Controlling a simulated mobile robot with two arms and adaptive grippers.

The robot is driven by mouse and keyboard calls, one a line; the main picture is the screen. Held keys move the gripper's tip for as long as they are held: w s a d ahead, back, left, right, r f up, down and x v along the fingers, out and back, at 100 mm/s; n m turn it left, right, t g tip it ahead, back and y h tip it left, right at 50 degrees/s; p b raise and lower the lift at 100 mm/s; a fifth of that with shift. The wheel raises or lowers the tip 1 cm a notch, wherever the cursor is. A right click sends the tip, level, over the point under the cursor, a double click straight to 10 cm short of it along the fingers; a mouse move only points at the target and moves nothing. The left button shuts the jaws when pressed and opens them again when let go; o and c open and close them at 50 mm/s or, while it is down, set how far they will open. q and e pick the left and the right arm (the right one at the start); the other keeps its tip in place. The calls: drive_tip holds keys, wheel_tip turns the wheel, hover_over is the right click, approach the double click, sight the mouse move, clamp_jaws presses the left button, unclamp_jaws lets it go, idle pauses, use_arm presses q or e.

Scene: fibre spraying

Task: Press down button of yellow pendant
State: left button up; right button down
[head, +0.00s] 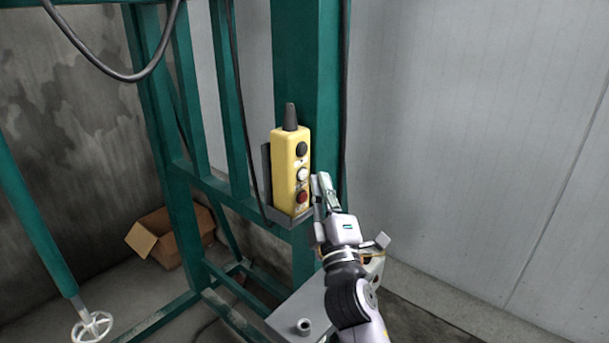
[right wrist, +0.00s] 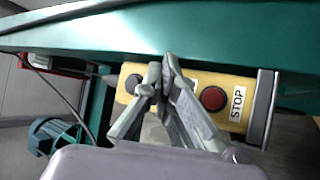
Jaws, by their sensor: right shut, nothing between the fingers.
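The yellow pendant (head: 289,163) stands upright in a holder on the green post in the head view. Its face carries a black button (head: 301,149) at the top, a white button (head: 302,175) in the middle and a red button (head: 302,197) at the bottom. My right gripper (head: 322,177) is shut and empty, just right of the pendant's face. In the right wrist view the pendant (right wrist: 250,98) lies sideways behind the shut fingers (right wrist: 168,62). The red button (right wrist: 213,98) shows beside a STOP label; the fingers hide the middle of the face. I cannot tell whether they touch it.
The green post (head: 308,70) and frame stand behind the pendant. Black cables hang nearby. A grey plate (head: 290,312) lies below my right arm. An open cardboard box (head: 165,238) sits on the floor at left. Free room lies to the right, before the pale wall.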

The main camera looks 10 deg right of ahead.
drive_tip(key=shift+w, duration=0.1)
idle(0.4)
drive_tip(key=shift+w+a, duration=0.25)
drive_tip(key=shift+a, duration=0.05)
